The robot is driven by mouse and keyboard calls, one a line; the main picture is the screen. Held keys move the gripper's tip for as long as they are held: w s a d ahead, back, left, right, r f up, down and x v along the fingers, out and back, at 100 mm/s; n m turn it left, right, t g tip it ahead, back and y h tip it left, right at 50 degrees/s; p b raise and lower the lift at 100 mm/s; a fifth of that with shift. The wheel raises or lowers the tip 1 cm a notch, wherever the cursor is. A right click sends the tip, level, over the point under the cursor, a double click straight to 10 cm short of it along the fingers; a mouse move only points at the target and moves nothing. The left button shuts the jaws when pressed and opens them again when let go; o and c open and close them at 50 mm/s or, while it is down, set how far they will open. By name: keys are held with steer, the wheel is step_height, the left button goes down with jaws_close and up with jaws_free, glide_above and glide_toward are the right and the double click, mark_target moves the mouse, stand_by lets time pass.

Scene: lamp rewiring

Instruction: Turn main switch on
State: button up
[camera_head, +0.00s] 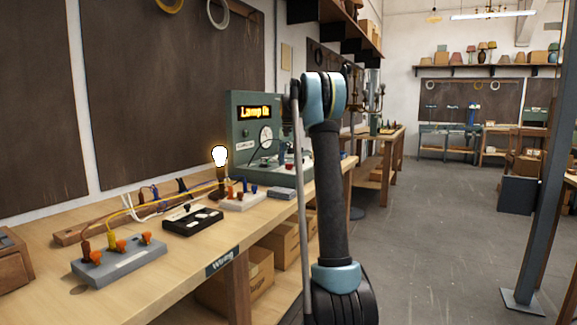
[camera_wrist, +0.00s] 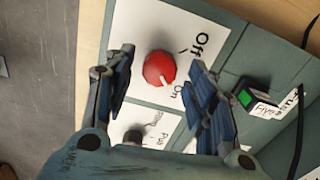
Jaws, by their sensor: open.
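In the wrist view, the main switch is a red round knob (camera_wrist: 158,67) on a white panel plate (camera_wrist: 140,35) marked "Off" and "On". Its white pointer mark is turned down towards the "On" label. My gripper (camera_wrist: 161,58) is open, with one finger on each side of the knob and visible gaps between them. In the head view, the green test station (camera_head: 240,105) has a lit yellow display (camera_head: 257,112) that seems to read "Lamp On". A bulb (camera_head: 219,156) glows beside it.
A green button (camera_wrist: 245,98) in a black housing sits right of the fingers. A black cable (camera_wrist: 303,100) runs along the right. The wooden bench (camera_head: 195,255) holds grey (camera_head: 120,262) and black (camera_head: 192,220) wiring blocks with loose wires. The floor to the right is open.

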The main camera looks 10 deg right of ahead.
step_height(320, 180, up, 11)
stand_by(0.4)
steer(key=shift+f, duration=0.1)
steer(key=s+f+n+t, duration=0.15)
steer(key=s+f, duration=0.25)
steer(key=s, duration=1.2)
steer(key=s+f+n, duration=0.2)
steer(key=s+f, duration=0.2)
steer(key=s, duration=1.1)
steer(key=s+f+n, duration=0.2)
steer(key=s+f, duration=2.3)
steer(key=f, duration=0.1)
steer(key=shift+s+f+n+t, duration=0.25)
steer(key=shift+s+n+t, duration=0.1)
steer(key=shift+s, duration=0.05)
steer(key=shift+d, duration=0.1)
